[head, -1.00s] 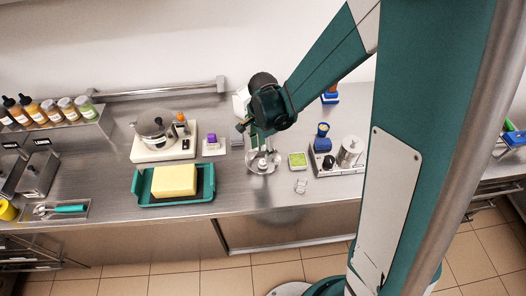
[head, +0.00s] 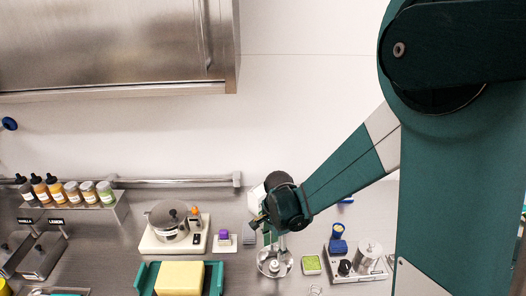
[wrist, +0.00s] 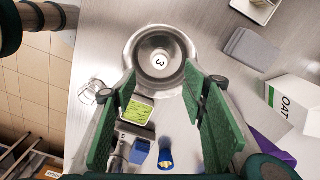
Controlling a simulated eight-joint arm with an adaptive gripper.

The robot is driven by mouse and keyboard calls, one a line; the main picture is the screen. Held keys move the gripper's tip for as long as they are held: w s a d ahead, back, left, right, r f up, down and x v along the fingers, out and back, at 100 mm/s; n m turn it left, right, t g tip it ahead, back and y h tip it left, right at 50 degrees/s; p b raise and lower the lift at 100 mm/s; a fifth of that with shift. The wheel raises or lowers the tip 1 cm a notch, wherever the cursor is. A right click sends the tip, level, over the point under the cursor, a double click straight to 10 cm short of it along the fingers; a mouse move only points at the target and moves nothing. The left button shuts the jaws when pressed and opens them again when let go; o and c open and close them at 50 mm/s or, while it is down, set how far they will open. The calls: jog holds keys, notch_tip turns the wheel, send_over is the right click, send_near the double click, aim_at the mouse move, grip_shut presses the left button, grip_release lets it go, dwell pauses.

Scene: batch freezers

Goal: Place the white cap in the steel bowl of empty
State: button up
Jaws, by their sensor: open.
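The steel bowl (wrist: 160,27) lies under my gripper in the wrist view. A small white round piece marked 3 (wrist: 160,61), which looks like the white cap, sits inside the bowl near its middle. In the head view the bowl (head: 263,268) stands on the steel counter, with something white in it. My gripper (wrist: 161,85) points down over the bowl with its green finger pads spread apart and nothing between them. It also shows in the head view (head: 274,247), just above the bowl. The exact gap between fingertips and bowl is hard to tell.
A green-filled tray (head: 311,265) and a device with a steel cylinder (head: 369,255) stand right of the bowl. A purple-topped block (head: 224,238), a pot (head: 168,222) and a yellow block (head: 180,279) are to the left. An OAT carton (wrist: 297,100) is close by.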

jog(key=shift+d+r, duration=0.1)
jog(key=s+d+r+n+t+b, duration=0.3)
jog(key=s+d+r+n+b, duration=0.25)
jog(key=r, duration=0.25)
jog(key=s+d+r+n+t+b, duration=0.3)
jog(key=s+d+n+b, duration=0.4)
jog(key=s, duration=0.5)
jog(key=shift+s+d+r+n+t+b, duration=0.2)
jog(key=shift+s+d+n+t+b, duration=0.3)
jog(key=shift+d, duration=0.4)
jog(key=shift+w, duration=0.15)
dwell(1.4)
